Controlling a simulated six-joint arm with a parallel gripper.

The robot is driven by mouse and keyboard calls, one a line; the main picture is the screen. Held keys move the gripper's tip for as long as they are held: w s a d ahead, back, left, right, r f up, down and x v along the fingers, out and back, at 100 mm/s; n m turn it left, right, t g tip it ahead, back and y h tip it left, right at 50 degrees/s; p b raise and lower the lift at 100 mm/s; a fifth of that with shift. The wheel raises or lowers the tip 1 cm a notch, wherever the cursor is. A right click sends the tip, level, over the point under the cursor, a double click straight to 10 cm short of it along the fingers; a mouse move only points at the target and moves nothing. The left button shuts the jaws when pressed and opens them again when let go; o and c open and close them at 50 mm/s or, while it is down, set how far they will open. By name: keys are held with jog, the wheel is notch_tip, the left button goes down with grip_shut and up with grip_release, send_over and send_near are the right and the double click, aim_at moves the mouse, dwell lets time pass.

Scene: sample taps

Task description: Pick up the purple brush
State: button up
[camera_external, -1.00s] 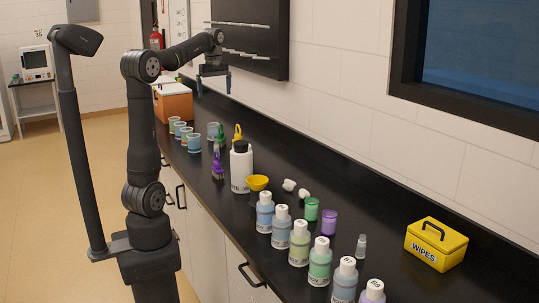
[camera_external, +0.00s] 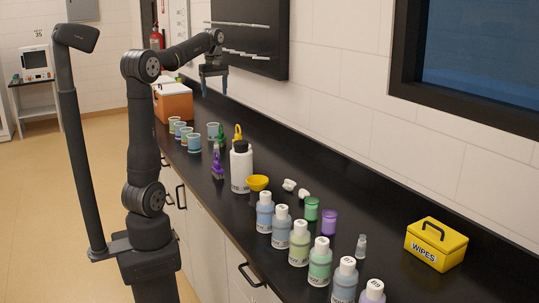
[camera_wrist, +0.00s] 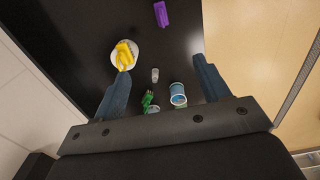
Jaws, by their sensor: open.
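The purple brush (camera_external: 217,166) stands on the black counter, just left of the white bottle in the external view. It shows in the wrist view (camera_wrist: 161,14) at the top edge, small. My gripper (camera_external: 214,88) is open and empty, high above the counter beyond the brush. In the wrist view, its two blue fingers (camera_wrist: 162,70) are spread wide with nothing gripped between them. The brush lies well past the fingertips in that view.
A white bottle (camera_external: 241,168), a green brush (camera_external: 221,138) and a yellow brush (camera_external: 238,133) stand close to the purple brush. Several cups (camera_external: 194,142) line the counter's left.

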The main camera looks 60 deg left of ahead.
jog(key=c, duration=0.4)
jog(key=shift+c, duration=0.2)
jog(key=h, duration=0.4)
send_near(217, 162)
jog(key=f, duration=0.2)
jog(key=d+f, duration=0.1)
jog(key=shift+s+f+h, duration=0.3)
jog(key=shift+f, duration=0.05)
jog(key=shift+w+x, duration=0.2)
jog(key=shift+x, duration=1.3)
jog(key=shift+w+x, duration=0.2)
jog(key=shift+x, duration=1.3)
